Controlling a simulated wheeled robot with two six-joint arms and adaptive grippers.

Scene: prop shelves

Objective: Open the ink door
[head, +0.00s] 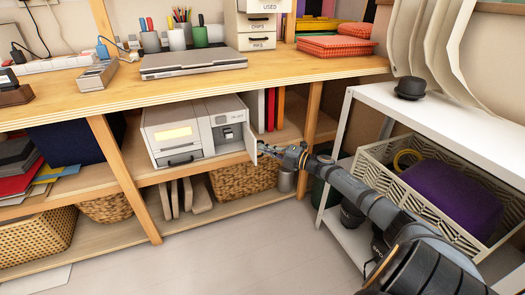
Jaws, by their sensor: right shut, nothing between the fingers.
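A white printer (172,121) stands on the middle shelf under the wooden desk. Its front has a lit yellowish panel and a dark slot below. The ink door (250,145) at its right front is swung outward on its right side, and a recess with a grey block (229,138) shows beside it. My right gripper (266,149) is shut and empty, just right of the door, close to its outer face. I cannot tell whether it touches the door. My left gripper is out of view.
A desk leg (312,112) and upright binders (270,108) are close behind my right gripper. A white shelf unit (440,111) with a patterned crate (408,186) stands at the right. A wicker basket (240,182) sits below the printer. The floor in front is clear.

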